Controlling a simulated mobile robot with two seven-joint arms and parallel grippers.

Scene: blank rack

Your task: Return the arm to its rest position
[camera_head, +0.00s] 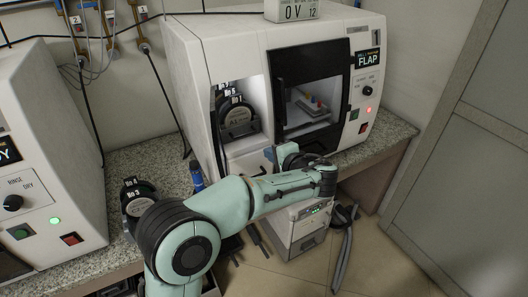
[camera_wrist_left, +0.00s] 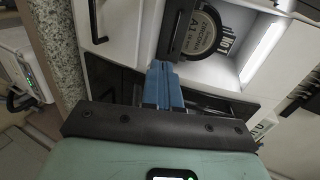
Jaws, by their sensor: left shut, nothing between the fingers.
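My left arm (camera_head: 255,195) comes in from the lower left and reaches to the front of the white machine labelled FLAP (camera_head: 195,65). My left gripper (camera_head: 269,153) is mostly hidden behind its wrist in the head view; its blue tips show just in front of the machine, below the open bay. In the left wrist view its blue fingers (camera_wrist_left: 163,72) are together with nothing between them. They point toward the bay holding a dark round labelled blank (camera_wrist_left: 198,33), which also shows in the head view (camera_head: 238,118). Whether the tips touch the machine cannot be told. My right gripper is not in view.
The machine's window (camera_head: 307,92) is right of the bay. Another white machine (camera_head: 45,130) stands left. Numbered round items (camera_head: 130,188) and a blue bottle (camera_head: 196,176) are on the speckled counter (camera_head: 165,160). A white box (camera_head: 298,232) with hoses stands below. A grey door (camera_head: 470,150) is right.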

